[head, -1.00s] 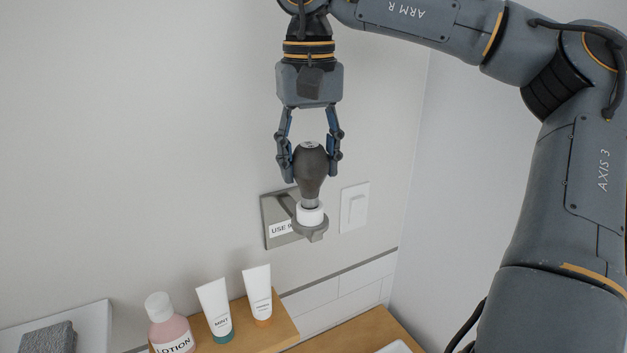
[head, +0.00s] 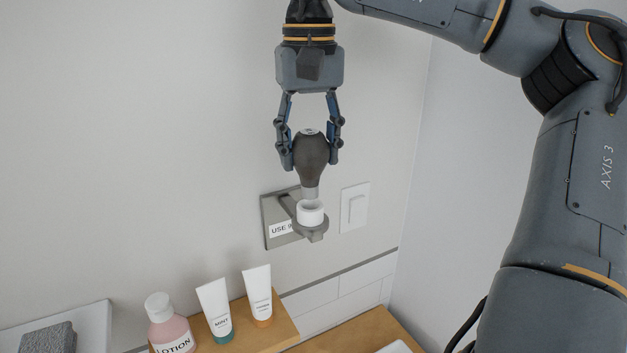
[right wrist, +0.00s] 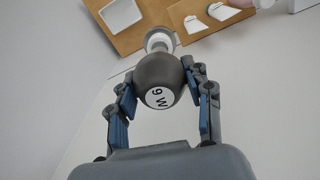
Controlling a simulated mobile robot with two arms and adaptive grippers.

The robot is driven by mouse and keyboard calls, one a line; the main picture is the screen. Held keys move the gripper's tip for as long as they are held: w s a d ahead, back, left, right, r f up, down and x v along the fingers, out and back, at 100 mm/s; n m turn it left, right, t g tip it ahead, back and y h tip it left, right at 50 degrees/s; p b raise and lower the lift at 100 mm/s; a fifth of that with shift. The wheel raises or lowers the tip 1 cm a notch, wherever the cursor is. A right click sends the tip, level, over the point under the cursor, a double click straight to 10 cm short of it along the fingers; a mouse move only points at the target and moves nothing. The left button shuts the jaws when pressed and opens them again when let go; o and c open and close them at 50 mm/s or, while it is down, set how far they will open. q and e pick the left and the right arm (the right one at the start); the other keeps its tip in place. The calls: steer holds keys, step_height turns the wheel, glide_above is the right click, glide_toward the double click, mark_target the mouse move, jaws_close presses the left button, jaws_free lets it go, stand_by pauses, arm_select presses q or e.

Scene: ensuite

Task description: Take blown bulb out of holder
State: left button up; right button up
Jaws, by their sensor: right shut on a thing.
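The blown bulb (head: 311,160) is dark grey with a pale metal base, upright with its base pointing down. My right gripper (head: 309,160) comes from above and is shut on its sides. The holder (head: 311,215) is a white socket ring on a grey wall bracket, directly below the bulb. The bulb's base shows just above the socket; whether its tip is fully clear of the ring I cannot tell. In the right wrist view the bulb (right wrist: 160,80) sits between the fingers, its top marked "9 W". My left gripper is not in view.
A light switch (head: 354,208) is on the wall right of the bracket. Below, a wooden shelf (head: 284,331) holds a pink lotion bottle (head: 170,328) and two white tubes (head: 214,308). A grey sponge-like block (head: 47,341) lies at lower left. The wall around the gripper is clear.

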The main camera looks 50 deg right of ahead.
steer(key=shift+r, duration=3)
